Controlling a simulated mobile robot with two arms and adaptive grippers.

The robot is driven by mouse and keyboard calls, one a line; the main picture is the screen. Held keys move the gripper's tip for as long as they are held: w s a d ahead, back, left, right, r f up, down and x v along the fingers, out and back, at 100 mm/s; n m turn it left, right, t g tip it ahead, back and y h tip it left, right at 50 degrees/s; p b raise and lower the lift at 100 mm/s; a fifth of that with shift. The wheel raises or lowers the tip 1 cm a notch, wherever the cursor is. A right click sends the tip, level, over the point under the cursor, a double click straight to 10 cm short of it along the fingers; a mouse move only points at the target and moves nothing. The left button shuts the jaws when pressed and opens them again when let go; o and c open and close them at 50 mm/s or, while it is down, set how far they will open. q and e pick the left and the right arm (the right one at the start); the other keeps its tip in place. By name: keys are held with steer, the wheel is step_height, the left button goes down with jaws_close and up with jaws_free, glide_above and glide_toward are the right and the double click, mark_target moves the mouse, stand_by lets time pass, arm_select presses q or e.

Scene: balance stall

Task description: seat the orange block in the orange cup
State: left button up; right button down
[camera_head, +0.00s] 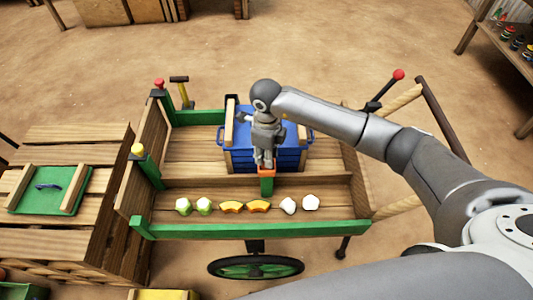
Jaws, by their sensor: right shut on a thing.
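My right gripper (265,160) points down over the middle of the cart and is shut. A small orange piece (267,170) shows right at its fingertips, above a green post (267,186). I take it to be the orange block in the jaws; the fingers hide its upper part. The view is too small to tell the block from an orange cup, or whether it rests on the post. My left gripper is not in view.
The wooden cart's front shelf holds a row of green, orange (231,207) and white (311,202) pieces. A blue crate (291,157) stands behind the gripper. A wooden table with a green tray (34,197) is at left. The cart's back-left floor (190,145) is clear.

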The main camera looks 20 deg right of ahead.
steer(key=c, duration=1.1)
jaws_free()
